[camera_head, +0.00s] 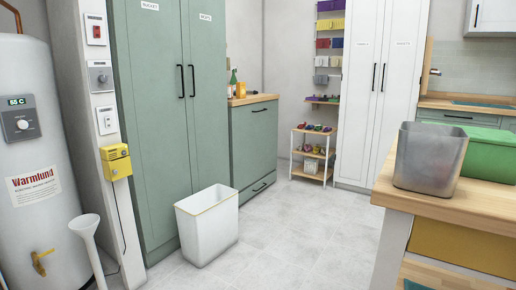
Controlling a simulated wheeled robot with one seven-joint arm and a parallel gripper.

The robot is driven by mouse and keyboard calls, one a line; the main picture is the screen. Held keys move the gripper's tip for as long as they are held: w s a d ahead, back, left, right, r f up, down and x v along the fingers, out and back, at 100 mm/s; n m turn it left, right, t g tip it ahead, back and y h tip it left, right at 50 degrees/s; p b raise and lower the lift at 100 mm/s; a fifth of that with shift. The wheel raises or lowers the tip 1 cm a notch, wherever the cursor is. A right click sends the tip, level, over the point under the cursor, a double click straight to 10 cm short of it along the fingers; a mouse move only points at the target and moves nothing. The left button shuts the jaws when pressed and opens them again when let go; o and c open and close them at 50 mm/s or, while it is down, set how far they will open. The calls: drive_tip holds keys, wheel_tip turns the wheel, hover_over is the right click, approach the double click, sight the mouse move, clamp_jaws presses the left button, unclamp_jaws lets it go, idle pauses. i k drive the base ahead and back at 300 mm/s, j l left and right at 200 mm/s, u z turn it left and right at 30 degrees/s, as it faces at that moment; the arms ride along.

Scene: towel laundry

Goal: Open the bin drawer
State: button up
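A low green cabinet (255,141) stands against the back wall, right of the tall green cupboard. It has a tall front with a dark bar handle (259,109) near its top edge, and a lower front with another dark handle (260,187) near the floor. Both fronts look closed. Neither carries a readable label, so I cannot tell which is the bin drawer. The cabinet's lower left part is partly behind a white open bin (207,226) on the floor. My gripper is not in view.
A tall green cupboard (163,120) and a water heater (30,150) stand left. A small shelf rack (313,155) stands at the back. The floor (290,230) between is clear.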

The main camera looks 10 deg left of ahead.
sight(254, 127)
drive_tip(key=i+j+u, duration=0.15)
drive_tip(key=j, duration=0.3)
drive_tip(key=i+j+u, duration=0.15)
drive_tip(key=j, duration=0.25)
drive_tip(key=i+j+u, duration=0.1)
drive_tip(key=i+j, duration=0.25)
drive_tip(key=i+j+z, duration=0.15)
drive_tip(key=i+j, duration=0.15)
drive_tip(key=i, duration=0.15)
drive_tip(key=i+j+z, duration=0.1)
drive_tip(key=i+j, duration=0.25)
drive_tip(key=i+l+z, duration=0.15)
drive_tip(key=i+z, duration=0.6)
drive_tip(key=i, duration=0.15)
drive_tip(key=i+j+z, duration=0.15)
drive_tip(key=i+z, duration=0.2)
drive_tip(key=i, duration=0.1)
